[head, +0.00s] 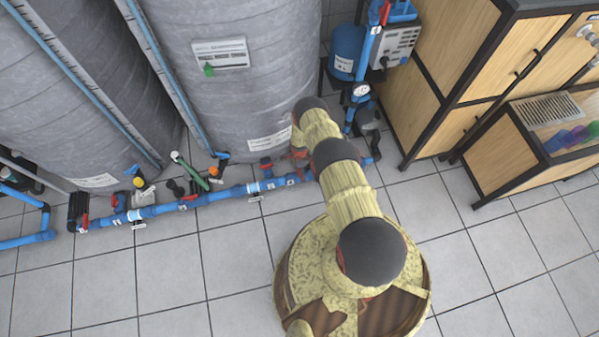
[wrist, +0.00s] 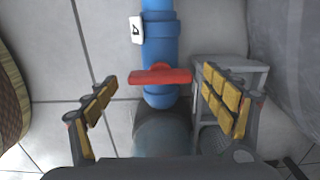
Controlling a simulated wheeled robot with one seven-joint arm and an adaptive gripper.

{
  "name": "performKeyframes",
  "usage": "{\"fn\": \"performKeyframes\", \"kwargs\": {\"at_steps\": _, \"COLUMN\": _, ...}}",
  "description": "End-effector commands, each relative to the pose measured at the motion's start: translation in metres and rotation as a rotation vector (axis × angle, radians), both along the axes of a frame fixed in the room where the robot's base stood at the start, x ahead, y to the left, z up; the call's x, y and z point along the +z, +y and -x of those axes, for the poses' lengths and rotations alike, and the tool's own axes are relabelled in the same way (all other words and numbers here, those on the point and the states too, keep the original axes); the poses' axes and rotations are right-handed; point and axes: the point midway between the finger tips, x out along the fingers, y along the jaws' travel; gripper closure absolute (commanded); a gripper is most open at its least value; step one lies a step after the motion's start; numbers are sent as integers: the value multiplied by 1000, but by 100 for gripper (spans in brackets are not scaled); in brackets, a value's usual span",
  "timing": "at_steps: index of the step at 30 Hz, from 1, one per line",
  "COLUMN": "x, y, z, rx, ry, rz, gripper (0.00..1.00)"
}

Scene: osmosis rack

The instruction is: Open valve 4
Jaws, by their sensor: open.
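Valve 4's red handle (wrist: 160,77) lies crosswise on a vertical-running blue pipe (wrist: 161,40) in the wrist view. A white tag (wrist: 136,30) beside the pipe bears a mark that looks like a turned 4. My gripper (wrist: 160,86) is open, with one yellow-padded finger on each side of the handle. Gaps show between the handle's ends and both fingers, and nothing is held. In the head view my arm hides most of the gripper and the valve below it.
A grey stand (wrist: 235,72) is close to the right finger. Large grey tanks (head: 255,95) rise behind the blue floor piping (head: 215,194) with other red valve handles. A wooden cabinet (head: 445,60) stands at right. The tiled floor (head: 150,285) in front is clear.

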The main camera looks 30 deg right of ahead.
Motion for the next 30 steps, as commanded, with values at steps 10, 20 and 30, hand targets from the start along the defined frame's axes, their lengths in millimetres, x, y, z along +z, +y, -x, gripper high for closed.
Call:
{"fn": "performKeyframes", "kwargs": {"at_steps": 10, "x": -10, "y": 0, "z": 0, "rx": 1, "ry": 0, "rz": 0, "gripper": 17}}
{"fn": "performKeyframes", "kwargs": {"at_steps": 20, "x": -10, "y": 0, "z": 0, "rx": 1, "ry": 0, "rz": 0, "gripper": 31}}
{"fn": "performKeyframes", "kwargs": {"at_steps": 30, "x": -10, "y": 0, "z": 0, "rx": 1, "ry": 0, "rz": 0, "gripper": 50}}
